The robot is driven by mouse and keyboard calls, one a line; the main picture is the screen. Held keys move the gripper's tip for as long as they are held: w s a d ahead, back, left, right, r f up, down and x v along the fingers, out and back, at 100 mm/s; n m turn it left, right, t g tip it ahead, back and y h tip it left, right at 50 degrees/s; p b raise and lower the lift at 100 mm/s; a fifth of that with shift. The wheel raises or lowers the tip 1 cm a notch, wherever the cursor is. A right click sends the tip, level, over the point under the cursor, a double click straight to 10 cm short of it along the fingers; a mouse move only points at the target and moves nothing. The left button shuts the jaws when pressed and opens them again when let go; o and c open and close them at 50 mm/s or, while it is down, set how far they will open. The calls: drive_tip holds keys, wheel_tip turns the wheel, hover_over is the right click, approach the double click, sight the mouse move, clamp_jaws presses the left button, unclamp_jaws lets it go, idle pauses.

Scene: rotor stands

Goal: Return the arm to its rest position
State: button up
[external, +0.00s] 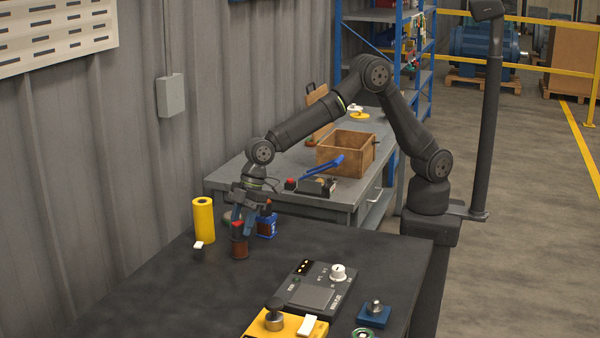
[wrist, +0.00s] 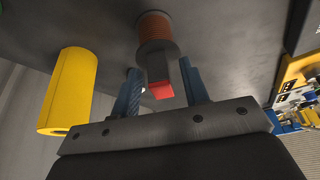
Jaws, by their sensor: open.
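My gripper (external: 243,221) is low over the far left part of the dark table (external: 185,290). In the wrist view my gripper (wrist: 160,68) shows two blue fingers spread apart. A copper-brown coil piece (external: 239,249) with a dark shaft and a red top stands upright on the table just below the fingers. In the wrist view the coil piece (wrist: 156,30) has its red-ended top between the fingers, with a visible gap to each finger. My arm reaches from its base at the table's right side, bent high at the elbow.
A yellow cylinder (external: 203,220), a small white-topped block (external: 198,250) and a blue container (external: 267,225) stand close around my gripper. A black control panel (external: 312,288), a yellow device (external: 284,322) and a blue knob block (external: 374,314) sit nearer. A grey bench with a wooden crate (external: 346,152) stands behind.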

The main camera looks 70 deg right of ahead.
drive_tip(key=shift+r, duration=1.85)
